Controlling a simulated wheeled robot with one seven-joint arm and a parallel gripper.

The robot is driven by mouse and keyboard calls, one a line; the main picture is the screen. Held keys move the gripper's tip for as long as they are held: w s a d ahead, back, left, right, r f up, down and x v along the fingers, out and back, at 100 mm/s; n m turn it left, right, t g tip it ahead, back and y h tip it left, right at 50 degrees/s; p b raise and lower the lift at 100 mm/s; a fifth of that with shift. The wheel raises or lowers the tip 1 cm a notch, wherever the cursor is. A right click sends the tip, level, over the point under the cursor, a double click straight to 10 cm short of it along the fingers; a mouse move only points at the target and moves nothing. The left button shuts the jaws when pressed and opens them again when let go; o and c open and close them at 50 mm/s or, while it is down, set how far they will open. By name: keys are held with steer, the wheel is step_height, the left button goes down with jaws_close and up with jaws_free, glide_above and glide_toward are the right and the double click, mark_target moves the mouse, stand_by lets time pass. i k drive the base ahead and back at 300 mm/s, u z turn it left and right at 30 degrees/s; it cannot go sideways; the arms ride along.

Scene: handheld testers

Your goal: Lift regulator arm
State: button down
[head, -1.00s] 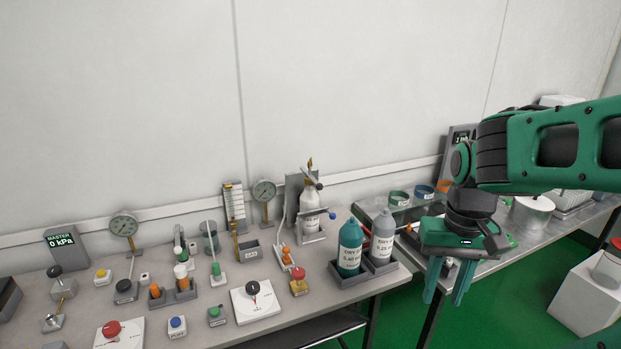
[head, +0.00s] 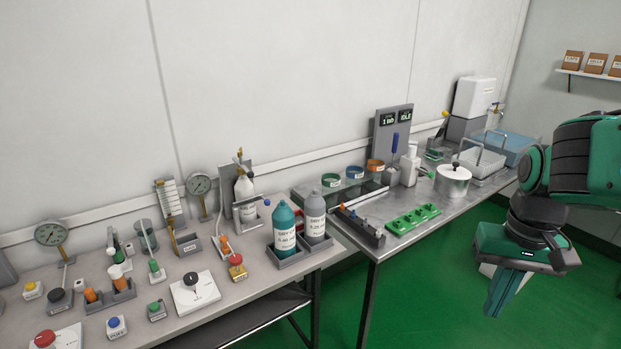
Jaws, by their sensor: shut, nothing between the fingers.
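A white bottle (head: 244,188) stands in a grey holder at the back of the left bench. A thin arm with a blue tip (head: 267,202) sticks out to the right from this holder, and a brass-coloured fitting (head: 240,158) sits above the bottle. I cannot tell for sure which of these parts is the regulator arm. My gripper (head: 496,312) is at the far right, pointing down over the green floor in front of the right bench. It is shut and empty, well apart from the bottle holder.
Teal (head: 286,232) and grey (head: 315,215) bottles stand in trays at the left bench's right end. Gauges, knobs and small testers fill that bench. The right bench (head: 385,246) carries a green tray (head: 412,219), a pot (head: 452,182) and a rack. The floor in front is clear.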

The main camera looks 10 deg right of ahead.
mark_target(242, 169)
steer(key=z, duration=0.6)
steer(key=k, duration=0.8)
steer(key=z, duration=0.6)
steer(key=i, duration=0.4)
steer(key=u, duration=0.95)
steer(key=i, duration=1.15)
steer(key=u, duration=0.5)
steer(key=i, duration=0.55)
steer(key=z, duration=0.1)
